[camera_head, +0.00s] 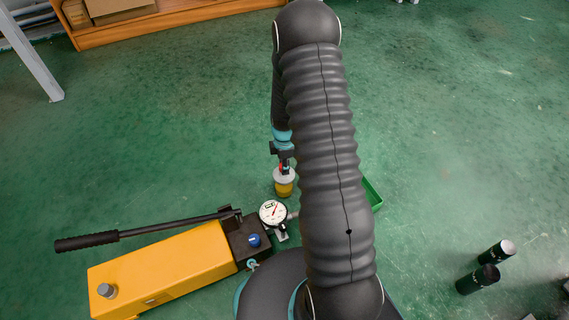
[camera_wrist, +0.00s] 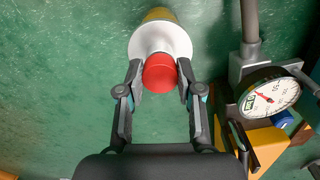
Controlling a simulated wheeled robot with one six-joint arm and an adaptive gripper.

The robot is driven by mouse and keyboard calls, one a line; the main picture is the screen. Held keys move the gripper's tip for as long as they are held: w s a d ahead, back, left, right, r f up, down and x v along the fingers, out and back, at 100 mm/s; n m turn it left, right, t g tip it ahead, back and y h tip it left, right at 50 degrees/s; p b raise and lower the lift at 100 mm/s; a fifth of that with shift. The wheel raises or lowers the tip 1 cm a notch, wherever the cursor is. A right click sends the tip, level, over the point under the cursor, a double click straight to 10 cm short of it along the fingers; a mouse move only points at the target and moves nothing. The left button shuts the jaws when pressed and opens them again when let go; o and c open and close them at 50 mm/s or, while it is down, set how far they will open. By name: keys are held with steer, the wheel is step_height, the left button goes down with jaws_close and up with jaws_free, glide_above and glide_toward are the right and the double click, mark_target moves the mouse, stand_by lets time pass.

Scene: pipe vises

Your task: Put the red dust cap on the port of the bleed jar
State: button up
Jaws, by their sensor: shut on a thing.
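The red dust cap (camera_wrist: 160,73) is between my two fingertips in the wrist view, and my gripper (camera_wrist: 160,80) is shut on it. The bleed jar has a white lid (camera_wrist: 150,42) and a yellow body (camera_wrist: 158,14), seen just beyond the cap. In the head view my gripper (camera_head: 285,158) points down over the jar (camera_head: 284,187), which stands on the green floor. Only a sliver of red shows there. The cap hides the port, and I cannot tell whether the cap touches it.
A yellow hand pump (camera_head: 165,268) with a long black lever (camera_head: 150,228) and a round dial gauge (camera_head: 273,212) stands close to the jar. A green tray (camera_head: 373,194) is partly behind my arm.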

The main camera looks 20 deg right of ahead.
steer(key=shift+f, duration=0.3)
steer(key=o, duration=1)
step_height(320, 180, up, 12)
steer(key=shift+f, duration=0.1)
stand_by(0.3)
